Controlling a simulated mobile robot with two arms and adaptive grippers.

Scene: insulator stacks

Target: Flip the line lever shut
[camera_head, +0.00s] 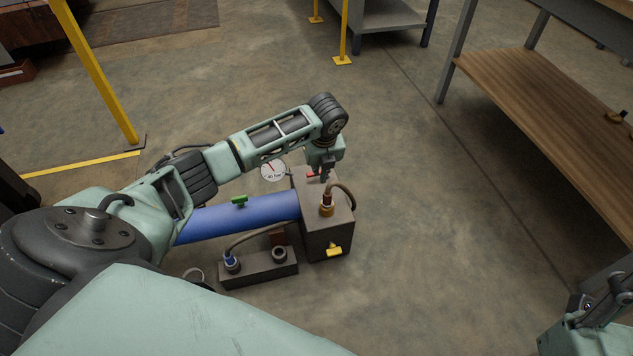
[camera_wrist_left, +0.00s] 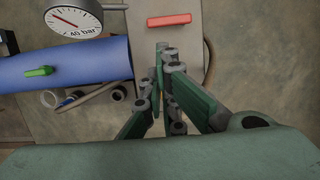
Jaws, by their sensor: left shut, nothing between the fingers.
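A blue pipe (camera_head: 245,214) runs into a grey box (camera_head: 327,236). A small green lever (camera_head: 239,200) sits on the pipe and lies roughly along it; it also shows in the left wrist view (camera_wrist_left: 40,71). A red bar-like lever (camera_wrist_left: 170,20) lies on the box top, and a yellow one (camera_head: 334,251) is on the box's front. No label shows which is the line lever. My left gripper (camera_head: 325,179) is over the box top, its fingers together and empty, beside the red lever. Part of my right arm shows at lower right; its finger state is unclear.
A round gauge (camera_wrist_left: 73,19) marked 40 bar stands behind the pipe. A low block (camera_head: 259,269) with a blue-collared plug sits in front. A wooden-topped bench (camera_head: 540,105) stands right; floor between is clear.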

